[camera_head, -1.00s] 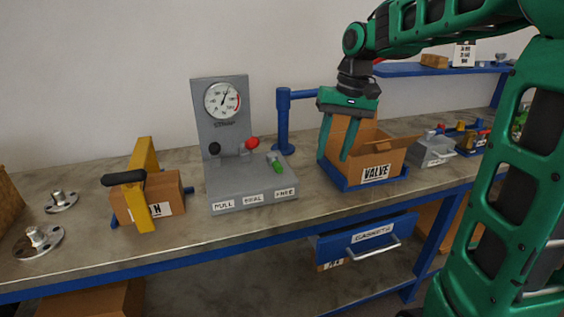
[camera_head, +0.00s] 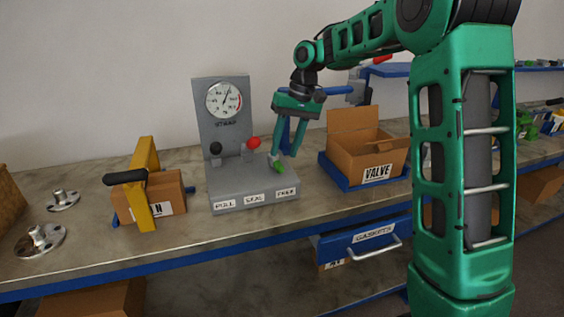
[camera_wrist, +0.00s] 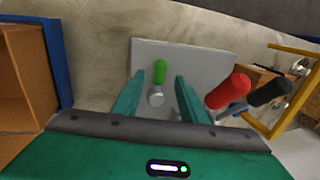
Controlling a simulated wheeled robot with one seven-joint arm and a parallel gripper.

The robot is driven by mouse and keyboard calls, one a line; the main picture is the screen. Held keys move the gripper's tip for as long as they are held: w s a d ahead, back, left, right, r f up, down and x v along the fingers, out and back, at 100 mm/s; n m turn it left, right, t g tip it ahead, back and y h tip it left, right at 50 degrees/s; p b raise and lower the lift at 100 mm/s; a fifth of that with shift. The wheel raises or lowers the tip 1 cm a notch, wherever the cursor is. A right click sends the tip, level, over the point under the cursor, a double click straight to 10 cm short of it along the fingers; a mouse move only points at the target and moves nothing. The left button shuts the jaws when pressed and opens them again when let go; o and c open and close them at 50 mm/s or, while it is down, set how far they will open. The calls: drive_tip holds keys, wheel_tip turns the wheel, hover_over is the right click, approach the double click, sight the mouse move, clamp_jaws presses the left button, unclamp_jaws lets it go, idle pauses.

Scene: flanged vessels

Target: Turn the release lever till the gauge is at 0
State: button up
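A grey test stand (camera_head: 235,190) on the bench carries a round white gauge (camera_head: 224,99). The gauge needle points up and slightly right, off 0 as far as I can make out. A green-handled lever (camera_head: 278,166) is at the stand's right, near a label that seems to read FREE. A red-knobbed lever (camera_head: 254,143) and a black-knobbed lever (camera_head: 215,148) stand to its left. My gripper (camera_head: 284,154) is open above the green lever. In the wrist view, the green handle (camera_wrist: 160,72) shows between my open fingers, with no visible grip on it.
A cardboard box labelled VALVE (camera_head: 368,160) in a blue tray stands right of the stand. A yellow bracket (camera_head: 147,185) with a black handle and two metal flanges are at the left.

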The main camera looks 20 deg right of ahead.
sight(280, 164)
drive_tip(key=shift+x, duration=2.45)
